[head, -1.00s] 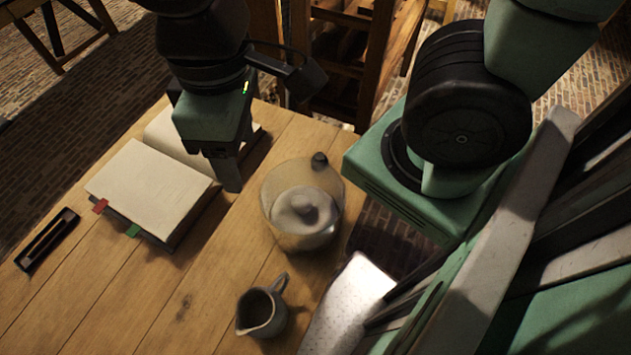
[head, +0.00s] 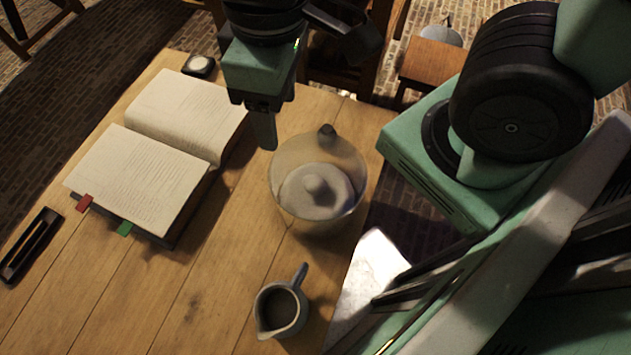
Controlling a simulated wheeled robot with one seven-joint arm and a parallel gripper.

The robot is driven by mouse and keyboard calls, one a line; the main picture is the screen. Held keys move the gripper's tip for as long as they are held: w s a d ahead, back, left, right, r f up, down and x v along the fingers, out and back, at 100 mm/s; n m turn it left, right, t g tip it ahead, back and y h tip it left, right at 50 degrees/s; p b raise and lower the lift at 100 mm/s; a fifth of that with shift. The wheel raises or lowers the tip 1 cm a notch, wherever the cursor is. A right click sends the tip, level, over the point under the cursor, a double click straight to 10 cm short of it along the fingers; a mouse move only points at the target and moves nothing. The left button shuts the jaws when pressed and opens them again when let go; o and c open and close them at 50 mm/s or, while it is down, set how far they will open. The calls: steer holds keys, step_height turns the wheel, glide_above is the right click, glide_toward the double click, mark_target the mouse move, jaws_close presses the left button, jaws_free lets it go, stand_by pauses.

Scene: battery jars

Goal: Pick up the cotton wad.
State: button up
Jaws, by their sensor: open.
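My gripper (head: 264,142) points down over the table between the open book and the glass jar. Its fingers overlap in this view; it is open, and nothing shows between them. A clear round glass jar (head: 283,172) stands right of the fingertips, apart from them in the picture. A pale disc with a rounded knob (head: 318,188) shows in or on the jar; I cannot tell which. A small dark square holder (head: 189,68) with a whitish round top (head: 201,64) lies at the table's far edge. I cannot tell whether that white piece is the cotton wad.
An open book (head: 140,180) with red and green tabs lies on the wooden table (head: 215,265). A small grey jug (head: 283,309) stands in front of the jar. A narrow dark tray (head: 30,245) lies at the left. The front middle of the table is clear.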

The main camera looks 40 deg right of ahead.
steer(key=shift+o, duration=0.5)
steer(key=shift+w+p, duration=0.15)
steer(key=shift+p, duration=0.15)
steer(key=w+f+n+p, duration=0.2)
steer(key=w+p, duration=0.3)
steer(key=p, duration=0.1)
steer(key=n+p, duration=1)
steer(key=p, duration=0.5)
glide_toward(314, 180)
steer(key=shift+y, duration=0.4)
steer(key=f+b, duration=0.1)
steer(key=b, duration=0.3)
steer(key=f+b, duration=0.2)
steer(key=b, duration=0.2)
steer(key=f+b, duration=0.1)
steer(key=b, duration=0.3)
steer(key=shift+d+f, duration=0.3)
steer(key=shift+d, duration=0.1)
steer(key=f+b, duration=0.2)
steer(key=a+f+b, duration=0.1)
steer(key=f+b, duration=0.1)
steer(key=f, duration=0.1)
steer(key=shift+a+f+b, duration=0.15)
steer(key=shift+b, duration=0.2)
steer(key=c, duration=1.1)
